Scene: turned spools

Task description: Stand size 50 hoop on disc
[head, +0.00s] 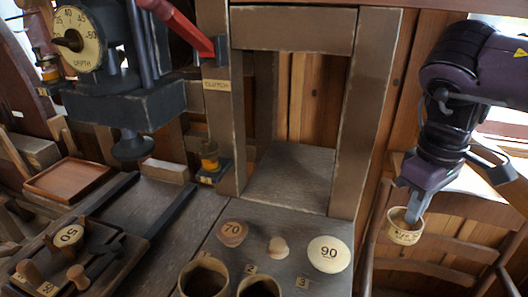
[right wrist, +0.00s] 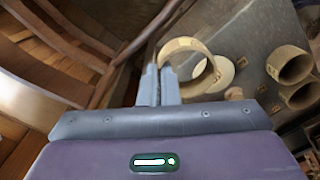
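My right gripper (head: 410,214) is shut on the wall of a pale wooden hoop (head: 402,232), held in the air right of the bench, in front of a chair. The hoop bears a label too small to read. In the right wrist view the fingers (right wrist: 159,88) pinch the rim of the hoop (right wrist: 192,45). On the bench lie a pale disc marked 90 (head: 328,254) and a browner disc marked 70 (head: 232,233). A round piece marked 50 (head: 68,235) lies in the tray at the left. My left gripper is not in view.
A small wooden knob (head: 278,246) stands between the two discs. Two open wooden cylinders (head: 204,282) stand at the front. A wooden frame post (head: 366,110) rises behind the 90 disc. A press with a depth dial (head: 78,38) stands at the left.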

